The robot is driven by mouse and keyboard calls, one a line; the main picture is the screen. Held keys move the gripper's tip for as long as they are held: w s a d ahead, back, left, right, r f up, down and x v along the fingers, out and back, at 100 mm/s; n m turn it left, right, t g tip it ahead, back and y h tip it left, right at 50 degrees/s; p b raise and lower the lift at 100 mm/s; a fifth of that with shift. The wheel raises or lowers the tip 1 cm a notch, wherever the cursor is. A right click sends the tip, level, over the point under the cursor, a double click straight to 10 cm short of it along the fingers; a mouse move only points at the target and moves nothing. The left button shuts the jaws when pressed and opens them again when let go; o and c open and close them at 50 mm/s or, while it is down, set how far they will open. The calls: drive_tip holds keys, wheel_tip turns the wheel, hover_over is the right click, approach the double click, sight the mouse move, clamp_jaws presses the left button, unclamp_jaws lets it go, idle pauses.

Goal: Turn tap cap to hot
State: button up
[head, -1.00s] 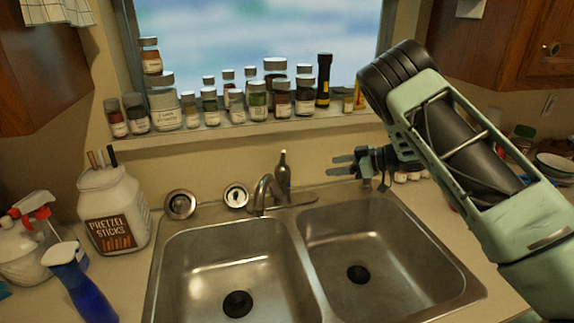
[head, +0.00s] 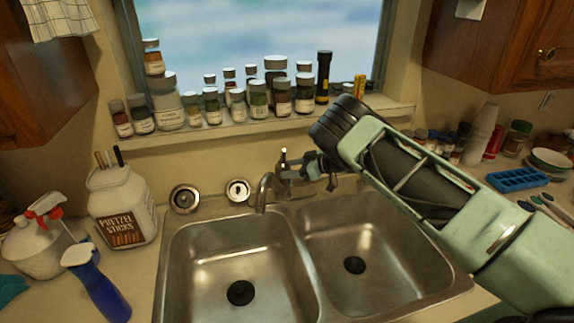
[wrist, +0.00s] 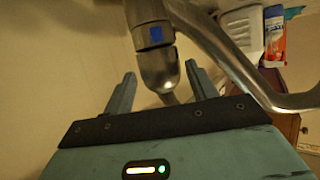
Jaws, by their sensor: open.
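The tap cap (head: 283,155) is the upright metal piece behind the sink, at the base of the curved spout (head: 264,190). In the wrist view the tap cap (wrist: 154,37) is a metal cylinder with a blue mark and a rounded end. The spout (wrist: 222,52) bends away to the right there. My gripper (head: 288,171) is at the cap, reaching in from the right. In the wrist view my gripper (wrist: 160,70) is open, one finger on each side of the cap's rounded end. I cannot tell whether either finger touches it.
The double sink (head: 230,262) lies below the tap. Spice jars and a flashlight (head: 323,77) line the window sill. A pretzel jar (head: 122,207) and a blue spray bottle (head: 95,284) stand at left. A blue tray (head: 517,180) and cups (head: 480,133) are at right.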

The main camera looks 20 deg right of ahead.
drive_tip(key=shift+x, duration=1.1)
drive_tip(key=c, duration=0.7)
